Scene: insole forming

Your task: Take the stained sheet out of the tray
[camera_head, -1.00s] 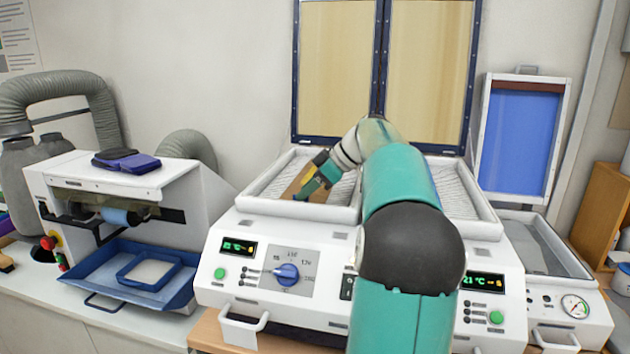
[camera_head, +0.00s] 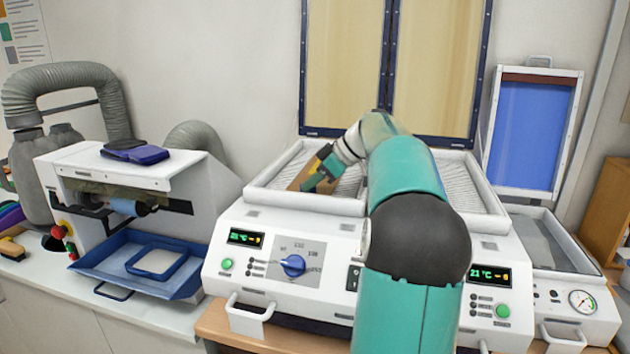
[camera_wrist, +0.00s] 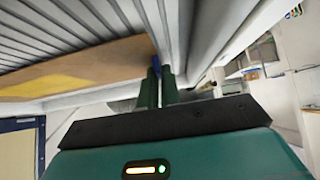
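The stained sheet (camera_head: 303,176) is tan and lies slanted in the left ribbed tray (camera_head: 262,196) of the white machine. In the wrist view the sheet (camera_wrist: 95,62) shows a yellow stain at its left end, close to the grey ribs. My gripper (camera_head: 316,180) is inside the tray at the sheet's right side. In the wrist view its two dark green fingers (camera_wrist: 160,80) stand close together at the sheet's end and look shut on its edge. The exact contact is small and partly hidden.
A second ribbed tray (camera_head: 462,188) is at right, partly behind my arm. Tall tan panels (camera_head: 345,65) in dark frames stand behind. A blue framed panel (camera_head: 525,135) leans at right. A blue tray (camera_head: 105,262) is on the left machine.

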